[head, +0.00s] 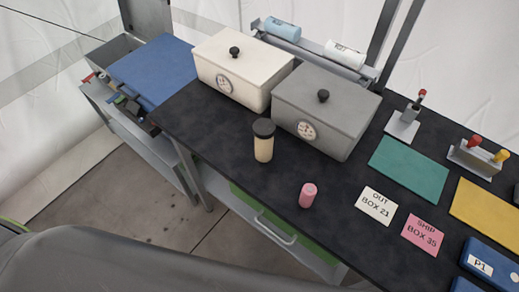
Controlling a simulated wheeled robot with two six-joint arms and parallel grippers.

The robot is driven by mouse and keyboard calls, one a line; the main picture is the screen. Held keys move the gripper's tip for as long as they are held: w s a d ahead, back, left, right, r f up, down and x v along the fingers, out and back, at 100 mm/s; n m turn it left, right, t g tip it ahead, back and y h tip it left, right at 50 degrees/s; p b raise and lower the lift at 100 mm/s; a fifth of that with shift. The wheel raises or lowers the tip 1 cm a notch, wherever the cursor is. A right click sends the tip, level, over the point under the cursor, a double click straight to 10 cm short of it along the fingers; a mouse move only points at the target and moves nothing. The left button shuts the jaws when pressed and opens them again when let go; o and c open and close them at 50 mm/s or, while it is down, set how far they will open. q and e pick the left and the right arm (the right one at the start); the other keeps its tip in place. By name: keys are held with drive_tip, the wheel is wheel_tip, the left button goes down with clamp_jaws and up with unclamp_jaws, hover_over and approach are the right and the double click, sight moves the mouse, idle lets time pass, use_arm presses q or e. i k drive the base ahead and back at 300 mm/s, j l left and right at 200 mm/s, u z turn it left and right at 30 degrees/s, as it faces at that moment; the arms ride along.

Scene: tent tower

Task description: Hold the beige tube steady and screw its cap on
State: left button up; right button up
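The beige tube (263,150) stands upright on the dark table, in front of the grey lidded box. A dark cap (264,128) sits on its top, wider than the tube; I cannot tell whether it is screwed on or only resting there. Neither of my grippers is in the head view, and nothing is touching the tube.
A white lidded box (229,82) and a grey lidded box (340,100) stand behind the tube. A pink cylinder (308,195) stands near the front edge. Labels and a green mat (408,168) lie to the right. The table (215,140) is bare left of the tube.

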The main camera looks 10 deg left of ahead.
sight(264, 148)
drive_tip(key=k+j+z, duration=0.45)
drive_tip(key=j, duration=0.2)
drive_tip(key=k+j+z, duration=0.45)
drive_tip(key=i+j, duration=0.05)
drive_tip(key=j, duration=0.1)
